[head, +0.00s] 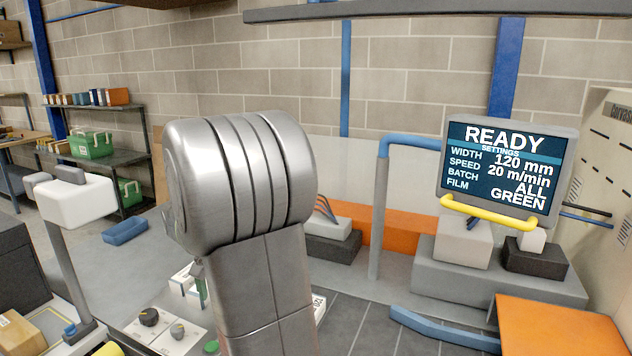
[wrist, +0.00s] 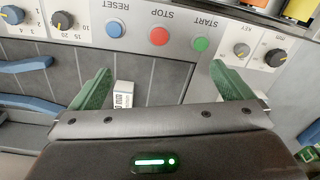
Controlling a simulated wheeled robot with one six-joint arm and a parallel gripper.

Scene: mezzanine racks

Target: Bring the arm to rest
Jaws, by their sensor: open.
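My gripper (wrist: 161,72) is in the wrist view with its two green fingers spread wide apart. Nothing is between the fingertips. They are close to the lower edge of a control panel (wrist: 185,55), which shows upside down in that view. In the head view my grey arm fills the middle and hides most of my gripper.
The panel carries a blue RESET button (wrist: 115,28), a red STOP button (wrist: 158,36), a green START button (wrist: 201,44) and several knobs. A screen (head: 505,165) reading READY stands at right. An orange surface (head: 560,325) is at front right.

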